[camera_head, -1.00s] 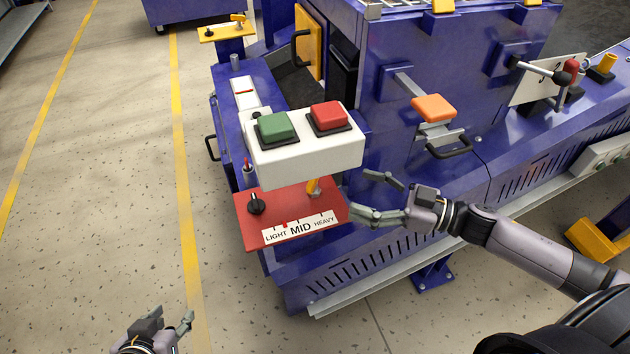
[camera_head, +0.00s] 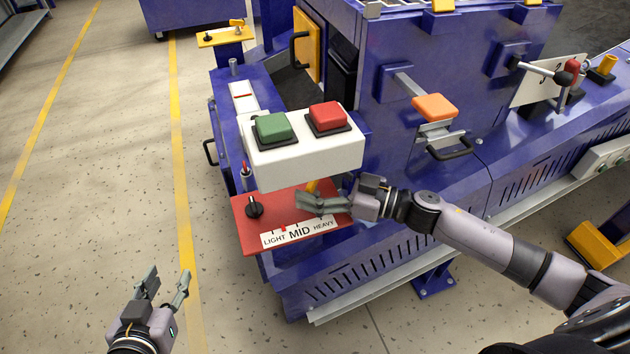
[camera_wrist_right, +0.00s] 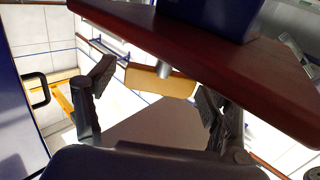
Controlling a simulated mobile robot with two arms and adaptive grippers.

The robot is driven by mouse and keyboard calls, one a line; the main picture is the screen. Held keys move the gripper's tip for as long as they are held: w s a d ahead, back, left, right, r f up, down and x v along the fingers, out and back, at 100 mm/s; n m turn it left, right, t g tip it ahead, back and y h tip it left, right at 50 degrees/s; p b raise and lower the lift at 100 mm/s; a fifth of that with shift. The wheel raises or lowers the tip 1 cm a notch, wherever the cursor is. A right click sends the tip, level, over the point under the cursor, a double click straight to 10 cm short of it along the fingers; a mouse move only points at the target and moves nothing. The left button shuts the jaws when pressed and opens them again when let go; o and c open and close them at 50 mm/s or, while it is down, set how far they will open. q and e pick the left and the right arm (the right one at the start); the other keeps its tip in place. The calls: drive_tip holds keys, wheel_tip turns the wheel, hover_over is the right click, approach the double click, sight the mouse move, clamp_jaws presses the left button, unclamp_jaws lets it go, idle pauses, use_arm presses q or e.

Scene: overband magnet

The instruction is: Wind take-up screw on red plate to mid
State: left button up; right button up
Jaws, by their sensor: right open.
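The red plate (camera_head: 285,206) sticks out at the machine's near end, below a white button box. It has a black knob (camera_head: 254,207) at the left and a LIGHT–MID–HEAVY scale (camera_head: 300,234). A small red marker (camera_head: 283,228) sits between LIGHT and MID. A yellow part (camera_head: 312,186) shows partly, behind my right gripper (camera_head: 302,202). In the right wrist view, a yellow block (camera_wrist_right: 160,84) with a grey shaft appears between the open fingers, beside the plate's edge (camera_wrist_right: 220,62); contact cannot be told. My left gripper (camera_head: 169,281) is open and empty over the floor.
The white box (camera_head: 305,158) with a green button (camera_head: 273,127) and a red button (camera_head: 327,116) overhangs the plate. An orange paddle (camera_head: 434,107) and black handle (camera_head: 451,148) are on the blue machine to the right. The floor at left is clear.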

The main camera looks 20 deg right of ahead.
drive_tip(key=shift+c, duration=0.6)
drive_tip(key=c, duration=1.1)
drive_tip(key=shift+o, duration=0.2)
